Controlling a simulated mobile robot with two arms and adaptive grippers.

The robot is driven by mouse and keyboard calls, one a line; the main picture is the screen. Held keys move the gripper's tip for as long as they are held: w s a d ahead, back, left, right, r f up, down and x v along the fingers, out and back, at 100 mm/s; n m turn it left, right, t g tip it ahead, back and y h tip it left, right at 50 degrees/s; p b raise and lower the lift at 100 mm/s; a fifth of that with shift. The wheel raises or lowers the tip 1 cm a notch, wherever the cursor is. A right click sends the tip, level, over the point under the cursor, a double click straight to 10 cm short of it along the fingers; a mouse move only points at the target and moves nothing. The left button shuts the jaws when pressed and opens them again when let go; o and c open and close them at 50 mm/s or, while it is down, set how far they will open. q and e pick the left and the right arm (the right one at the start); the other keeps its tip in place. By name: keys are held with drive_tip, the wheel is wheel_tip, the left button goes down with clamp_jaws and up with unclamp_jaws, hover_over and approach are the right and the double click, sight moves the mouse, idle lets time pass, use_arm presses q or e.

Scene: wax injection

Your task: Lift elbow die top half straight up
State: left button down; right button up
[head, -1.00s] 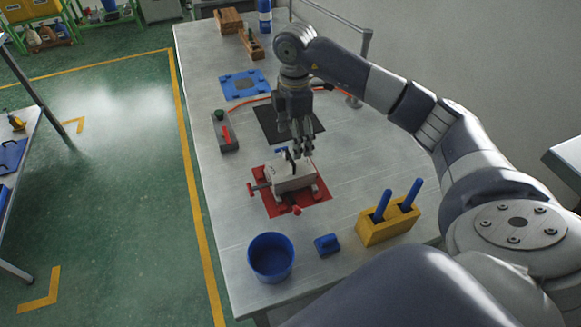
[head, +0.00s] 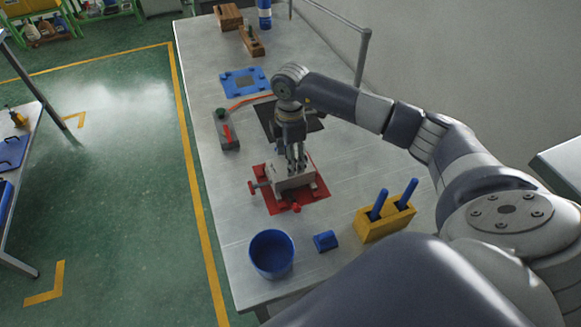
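The elbow die (head: 289,182) is a pale grey block on a red mat (head: 318,191), with red clamp knobs around it. Its top half sits on the lower part, and I see no clear gap between them. My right gripper (head: 297,168) points straight down, with its fingers at the top of the die. The fingers hide the dark handle on top, so I cannot tell whether they are closed on it. My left gripper is not in view.
A blue cup (head: 271,255), a small blue block (head: 325,241) and a yellow holder (head: 381,224) with blue-handled tools stand in front. A grey box (head: 226,133) with a red lever is behind left. A black mat (head: 313,124) lies behind my gripper.

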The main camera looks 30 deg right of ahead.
clamp_jaws()
drive_tip(key=shift+r, duration=0.1)
